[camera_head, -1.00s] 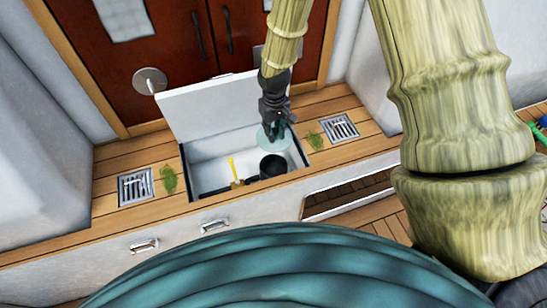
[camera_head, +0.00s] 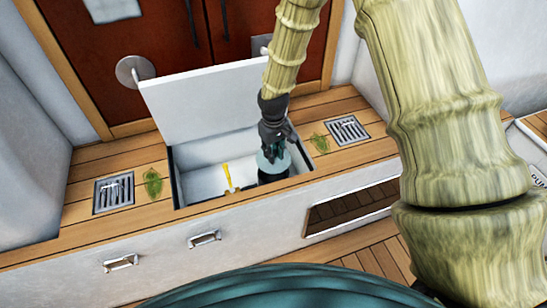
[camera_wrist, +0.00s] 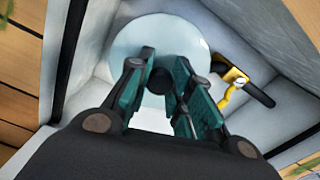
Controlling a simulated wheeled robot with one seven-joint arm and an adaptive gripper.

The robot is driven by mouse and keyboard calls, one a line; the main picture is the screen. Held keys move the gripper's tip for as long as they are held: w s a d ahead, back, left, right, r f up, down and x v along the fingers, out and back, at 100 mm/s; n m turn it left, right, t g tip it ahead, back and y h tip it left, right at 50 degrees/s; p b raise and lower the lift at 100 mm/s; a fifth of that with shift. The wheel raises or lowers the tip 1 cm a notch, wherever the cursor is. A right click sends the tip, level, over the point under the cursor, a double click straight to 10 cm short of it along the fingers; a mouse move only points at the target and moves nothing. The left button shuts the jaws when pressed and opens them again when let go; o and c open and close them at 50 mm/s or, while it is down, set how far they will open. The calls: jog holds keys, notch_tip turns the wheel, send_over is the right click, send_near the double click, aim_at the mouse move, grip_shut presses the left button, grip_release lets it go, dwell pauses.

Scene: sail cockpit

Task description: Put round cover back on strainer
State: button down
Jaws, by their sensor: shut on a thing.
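The round cover (camera_wrist: 150,40) is a pale, see-through blue disc with a dark knob (camera_wrist: 160,80) at its middle. My gripper (camera_wrist: 160,72) is shut on this knob, with a teal finger on each side. In the head view my gripper (camera_head: 274,150) points down into the open locker, with the cover (camera_head: 282,163) below it. The black strainer (camera_head: 273,177) stands in the locker directly under the cover. The cover looks roughly level and at or just above the strainer's top; I cannot tell whether they touch. In the wrist view the strainer is hidden.
The white locker lid (camera_head: 200,105) stands raised behind the opening. A yellow valve handle (camera_head: 227,175) rises left of the strainer and shows beside the cover in the wrist view (camera_wrist: 233,80). Locker walls surround my gripper closely. Metal grates (camera_head: 113,193) and green weed (camera_head: 153,182) lie on the wooden deck.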

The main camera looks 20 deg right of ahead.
jog(key=shift+f, duration=0.25)
notch_tip(320, 180, down, 4)
jog(key=b, duration=0.4)
jog(key=shift+f, duration=1)
jog(key=shift+p, duration=0.55)
dwell(1.0)
jog(key=shift+f+p, duration=0.15)
jog(key=shift+p, duration=0.6)
dwell(1.5)
jog(key=c, duration=0.7)
grip_release()
